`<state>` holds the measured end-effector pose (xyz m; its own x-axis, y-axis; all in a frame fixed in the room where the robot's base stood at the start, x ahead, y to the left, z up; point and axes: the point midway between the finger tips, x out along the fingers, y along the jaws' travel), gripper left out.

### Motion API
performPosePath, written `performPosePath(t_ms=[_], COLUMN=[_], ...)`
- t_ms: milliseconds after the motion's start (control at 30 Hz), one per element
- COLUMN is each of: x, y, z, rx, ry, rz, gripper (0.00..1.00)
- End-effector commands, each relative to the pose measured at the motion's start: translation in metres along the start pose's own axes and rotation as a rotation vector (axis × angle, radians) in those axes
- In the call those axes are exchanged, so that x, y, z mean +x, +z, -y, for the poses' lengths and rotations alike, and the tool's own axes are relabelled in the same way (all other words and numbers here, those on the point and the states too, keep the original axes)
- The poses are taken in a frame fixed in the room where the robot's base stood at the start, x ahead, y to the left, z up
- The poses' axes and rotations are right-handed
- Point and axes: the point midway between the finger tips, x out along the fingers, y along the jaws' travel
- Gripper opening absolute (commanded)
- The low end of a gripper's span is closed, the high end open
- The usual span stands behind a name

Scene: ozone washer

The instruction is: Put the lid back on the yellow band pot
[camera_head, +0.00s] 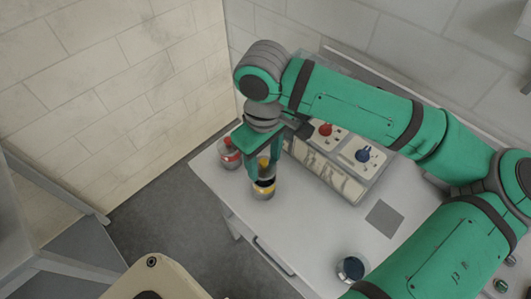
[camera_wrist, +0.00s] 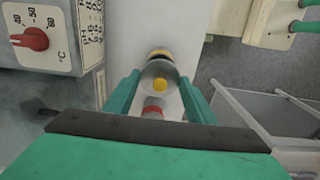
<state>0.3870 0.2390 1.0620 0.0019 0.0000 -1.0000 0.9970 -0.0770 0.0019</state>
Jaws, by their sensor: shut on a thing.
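The yellow band pot (camera_head: 264,190) stands upright near the left front edge of the white worktop. In the wrist view its yellow-banded rim (camera_wrist: 158,52) shows beyond the lid. The round grey lid (camera_wrist: 152,71) has a yellow knob and faces the wrist camera. My gripper (camera_head: 264,160) points down over the pot, its two green fingers shut on the lid. In the wrist view the gripper (camera_wrist: 160,82) has a finger on each side of the lid. The lid is at or just above the pot mouth; I cannot tell whether they touch. The fingers partly hide it in the head view.
A red-marked pot (camera_head: 229,154) stands close by to the left, also in the wrist view (camera_wrist: 153,109). A blue-marked pot (camera_head: 350,268) stands at the near right. The washer unit (camera_head: 325,168) with red and blue knobs stands just right of my gripper. A grey square (camera_head: 384,218) marks clear worktop.

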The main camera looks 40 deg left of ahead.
Motion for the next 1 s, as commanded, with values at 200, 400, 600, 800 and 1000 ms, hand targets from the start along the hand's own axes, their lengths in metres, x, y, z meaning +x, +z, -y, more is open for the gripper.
performPosePath(t_ms=[200,400,600,800,1000], x=[0.019,0.031,0.036,0.036,0.036], y=[0.001,0.001,0.001,0.001,0.001], z=[0.000,0.000,0.000,0.000,0.000], rx=[0.000,0.000,0.001,0.001,0.001], ry=[-0.002,0.000,0.000,0.000,0.000], rz=[0.001,0.000,0.000,0.000,0.000], gripper=[0.29,0.29,0.29,0.29,0.29])
